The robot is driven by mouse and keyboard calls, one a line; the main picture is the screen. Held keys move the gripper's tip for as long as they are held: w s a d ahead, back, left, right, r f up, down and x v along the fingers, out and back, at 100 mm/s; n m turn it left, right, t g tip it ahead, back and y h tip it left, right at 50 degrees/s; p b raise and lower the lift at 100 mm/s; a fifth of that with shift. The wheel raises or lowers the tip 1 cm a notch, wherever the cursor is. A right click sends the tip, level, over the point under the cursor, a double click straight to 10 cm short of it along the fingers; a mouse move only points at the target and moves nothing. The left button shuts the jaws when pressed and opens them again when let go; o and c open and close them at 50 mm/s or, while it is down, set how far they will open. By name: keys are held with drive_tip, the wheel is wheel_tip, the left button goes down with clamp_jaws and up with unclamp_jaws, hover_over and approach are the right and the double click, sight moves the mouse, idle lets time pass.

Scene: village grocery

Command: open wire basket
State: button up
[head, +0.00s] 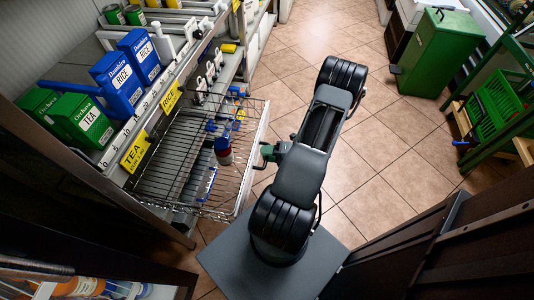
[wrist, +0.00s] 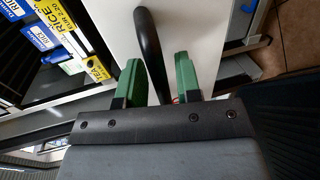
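The wire basket (head: 160,180) sticks out from the shelf unit over the floor, its inside visible from above. Its pale front panel (head: 254,160) faces my arm. A red-and-blue container (head: 223,151) and several blue items lie inside. My gripper (head: 268,152) is at the front panel, beside its outer face. In the wrist view, the green fingers of my gripper (wrist: 159,75) stand apart on either side of a dark curved handle (wrist: 149,35) on the white panel. A gap shows between the handle and the right finger, so the gripper looks open around it.
Blue rice boxes (head: 118,78) and green tea boxes (head: 82,121) stand on the shelf above the basket. A green bin (head: 433,52) and a green crate (head: 495,105) are at the right. Tiled floor (head: 390,140) is clear right of my arm. Dark furniture stands in the lower right.

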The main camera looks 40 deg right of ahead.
drive_tip(key=shift+o, duration=0.5)
drive_tip(key=shift+s, duration=0.1)
drive_tip(key=p+v, duration=0.2)
drive_tip(key=v, duration=1.1)
drive_tip(key=shift+s+d, duration=0.25)
